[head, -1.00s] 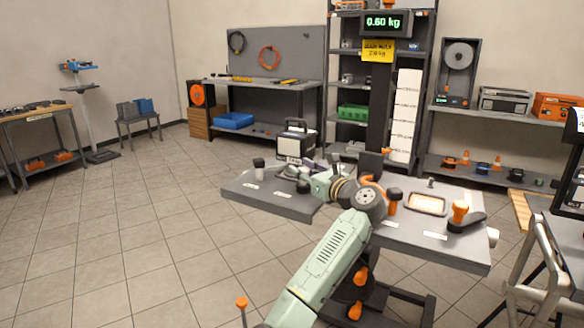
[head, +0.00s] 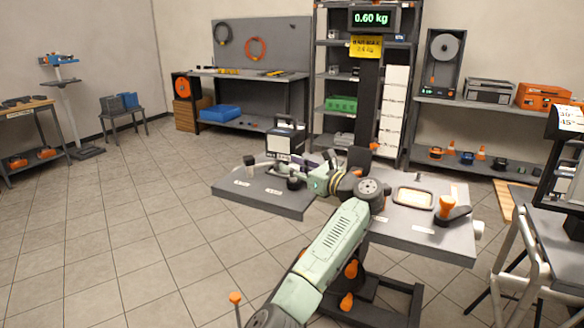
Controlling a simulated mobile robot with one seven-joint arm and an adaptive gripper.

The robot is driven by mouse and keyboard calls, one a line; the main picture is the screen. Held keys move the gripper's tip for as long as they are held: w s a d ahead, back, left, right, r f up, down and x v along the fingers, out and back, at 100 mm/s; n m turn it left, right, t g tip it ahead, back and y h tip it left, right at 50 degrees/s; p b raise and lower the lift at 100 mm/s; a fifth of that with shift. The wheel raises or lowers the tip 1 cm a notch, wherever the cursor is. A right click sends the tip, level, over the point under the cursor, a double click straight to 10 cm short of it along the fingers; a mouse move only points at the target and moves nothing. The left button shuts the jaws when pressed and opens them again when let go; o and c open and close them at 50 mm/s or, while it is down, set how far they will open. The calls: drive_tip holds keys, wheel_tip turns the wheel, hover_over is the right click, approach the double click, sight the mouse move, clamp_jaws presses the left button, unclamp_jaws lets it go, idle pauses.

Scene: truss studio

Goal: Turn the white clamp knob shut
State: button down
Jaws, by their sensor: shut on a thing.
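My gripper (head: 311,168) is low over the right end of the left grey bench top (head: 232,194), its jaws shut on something. The fingers are small and partly covered by my wrist, so what they hold cannot be made out. A white round knob-like part (head: 478,229) sticks out at the right edge of the right grey bench top (head: 440,243), well away from my gripper. I cannot tell from here whether it is the clamp knob or whether another is hidden at the jaws.
A black-topped post (head: 249,161) and a dark knob (head: 294,183) stand left of my gripper, with a black-and-white box (head: 285,143) behind. An orange-topped handle (head: 447,205) and a shallow tray (head: 398,199) are right of my wrist.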

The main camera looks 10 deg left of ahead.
drive_tip(key=c, duration=1.2)
unclamp_jaws()
drive_tip(key=v, duration=1.2)
drive_tip(key=shift+c, duration=0.6)
